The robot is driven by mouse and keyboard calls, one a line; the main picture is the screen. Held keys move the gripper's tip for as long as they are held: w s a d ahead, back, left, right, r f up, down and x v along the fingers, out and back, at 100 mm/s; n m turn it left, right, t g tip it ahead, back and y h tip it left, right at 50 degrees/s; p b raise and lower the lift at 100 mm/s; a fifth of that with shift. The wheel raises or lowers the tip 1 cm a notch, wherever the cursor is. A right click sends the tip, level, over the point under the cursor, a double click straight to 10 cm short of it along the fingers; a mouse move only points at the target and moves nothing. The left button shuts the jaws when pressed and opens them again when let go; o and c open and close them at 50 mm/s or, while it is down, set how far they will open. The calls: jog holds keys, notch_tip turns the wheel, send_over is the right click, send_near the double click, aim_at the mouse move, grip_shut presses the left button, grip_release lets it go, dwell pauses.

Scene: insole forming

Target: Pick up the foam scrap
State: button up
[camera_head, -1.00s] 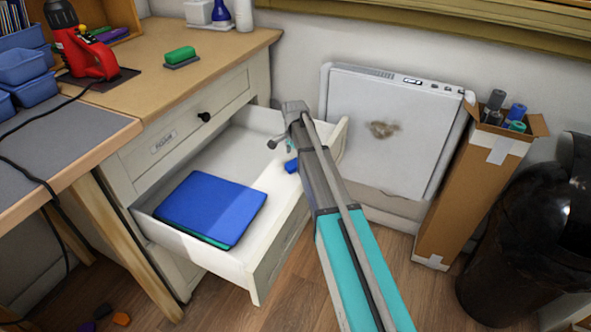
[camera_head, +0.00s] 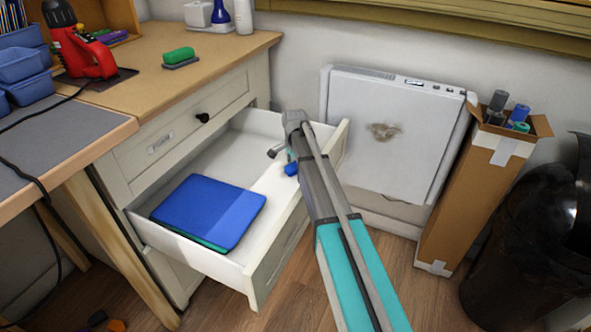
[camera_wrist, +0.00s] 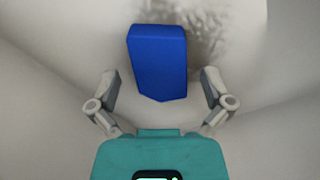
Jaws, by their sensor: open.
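A small blue foam scrap (camera_head: 291,169) lies in the open white drawer (camera_head: 237,272), toward its right side. In the head view my arm partly covers it. In the wrist view the blue scrap (camera_wrist: 158,62) shows ahead of my gripper, lined up between the fingers. My gripper (camera_wrist: 160,84) is open and empty, with one finger on each side of the scrap's near end. Whether a finger touches the scrap cannot be told. In the head view my gripper (camera_head: 285,153) is over the drawer, mostly hidden by my arm.
Stacked blue foam sheets (camera_head: 208,212) fill the drawer's left part. The drawer front and side walls stand up around the scrap. The desk top (camera_head: 215,65) is above the drawer. A white panel (camera_head: 388,130) and a cardboard box (camera_head: 470,200) with rolls stand at the right.

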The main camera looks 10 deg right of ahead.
aim_at(295, 166)
jog(key=c, duration=0.8)
jog(key=shift+r, duration=0.1)
notch_tip(295, 166, up, 10)
jog(key=p, duration=1)
dwell(0.6)
